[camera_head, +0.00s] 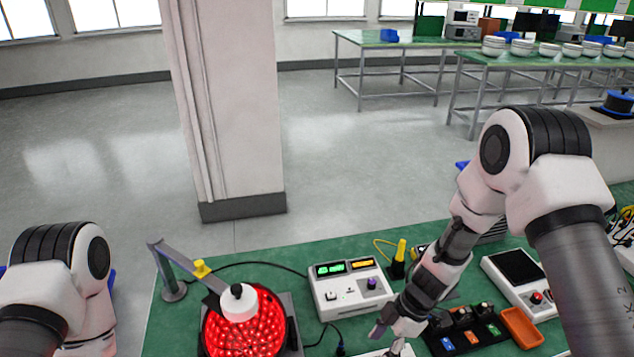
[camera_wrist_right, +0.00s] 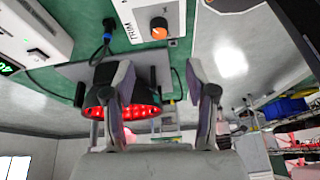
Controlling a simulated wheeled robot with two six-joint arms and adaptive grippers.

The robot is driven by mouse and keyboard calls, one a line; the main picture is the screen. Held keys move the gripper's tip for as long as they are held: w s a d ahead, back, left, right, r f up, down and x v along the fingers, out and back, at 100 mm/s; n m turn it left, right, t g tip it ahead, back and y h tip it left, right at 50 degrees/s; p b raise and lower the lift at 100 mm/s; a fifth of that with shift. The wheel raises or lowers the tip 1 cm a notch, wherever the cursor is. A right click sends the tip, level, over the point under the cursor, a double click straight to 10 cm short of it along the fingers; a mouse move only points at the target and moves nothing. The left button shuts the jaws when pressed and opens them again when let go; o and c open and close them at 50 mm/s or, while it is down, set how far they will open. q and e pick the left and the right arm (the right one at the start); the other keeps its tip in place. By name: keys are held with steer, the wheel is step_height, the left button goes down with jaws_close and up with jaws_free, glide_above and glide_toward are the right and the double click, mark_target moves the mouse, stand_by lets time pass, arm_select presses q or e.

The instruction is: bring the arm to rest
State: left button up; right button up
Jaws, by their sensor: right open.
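My right arm (camera_head: 500,170) reaches in from the right over the green bench. Its gripper (camera_head: 388,340) points down near the front edge, just right of the white power unit. In the right wrist view the two fingers of the right gripper (camera_wrist_right: 160,80) stand apart with nothing held between them. My left arm (camera_head: 65,275) shows at the left edge, off the bench's left side; its gripper is out of view.
A red-glowing round fixture (camera_head: 245,335) with a grey swing arm (camera_head: 185,268) stands at left. The white power unit (camera_head: 350,290), a black tray (camera_head: 465,330), an orange bin (camera_head: 521,327) and a screened box (camera_head: 520,275) crowd the bench (camera_head: 300,250). Open floor lies behind.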

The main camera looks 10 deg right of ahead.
steer(key=shift+m+g, duration=0.7)
steer(key=shift+g, duration=0.2)
steer(key=s+f+b, duration=0.1)
steer(key=s+f, duration=0.1)
steer(key=f, duration=0.1)
steer(key=s+f+b, duration=0.1)
steer(key=s+f, duration=0.1)
steer(key=f, duration=0.1)
steer(key=s+a+f+b, duration=0.1)
steer(key=s+f, duration=0.2)
steer(key=shift+a+f+b, duration=0.1)
steer(key=shift+f+b, duration=0.05)
steer(key=shift+b, duration=0.25)
steer(key=s+a+f+m+y+b, duration=0.1)
steer(key=s+a+f+m+b, duration=0.25)
steer(key=s+f+m, duration=0.6)
steer(key=s+d+m+t+h+b, duration=0.1)
steer(key=s+d+m+t+h, duration=0.1)
steer(key=s+d+m+h, duration=0.3)
steer(key=d+m, duration=0.2)
steer(key=d, duration=0.2)
steer(key=shift+d+f+h, duration=0.15)
steer(key=shift+d+h, duration=0.05)
steer(key=shift+h, duration=0.1)
